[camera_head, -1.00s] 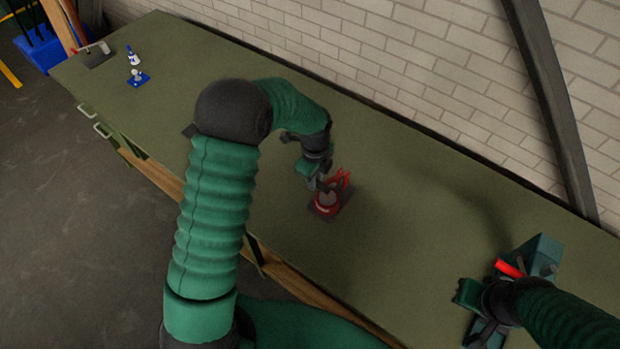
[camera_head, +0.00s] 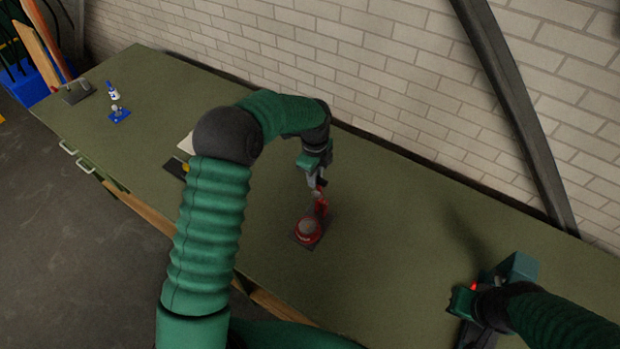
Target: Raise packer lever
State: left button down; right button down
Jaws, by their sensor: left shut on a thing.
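A small red device with a round red body (camera_head: 308,232) sits on a dark square plate (camera_head: 302,243) in the middle of the green workbench. A red lever (camera_head: 321,205) stands up from it. My left gripper (camera_head: 318,186) is above the device and shut on the top of the lever. The fingertips are small and partly blend with the red part.
A small red part (camera_head: 474,287) shows by the right gripper. A blue-and-white bottle (camera_head: 112,90), a blue plate (camera_head: 119,116) and a grey plate with a handle (camera_head: 77,92) lie at the far left of the bench. A brick wall and slanted dark beam (camera_head: 515,110) stand behind.

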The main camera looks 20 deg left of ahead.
pick_arm(q)
jog(key=shift+w+d+r, duration=0.25)
jog(key=shift+w, duration=0.1)
jog(key=shift+w+r, duration=0.1)
jog(key=shift+w, duration=0.05)
jog(key=shift+r, duration=0.1)
jog(key=c, duration=1.5)
grip_release()
jog(key=shift+w, duration=0.15)
jog(key=shift+o, duration=1.1)
jog(key=shift+w, duration=0.15)
jog(key=shift+w+d+f, duration=0.1)
jog(key=shift+w+f, duration=0.05)
jog(key=shift+f, duration=0.1)
jog(key=shift+s, duration=0.2)
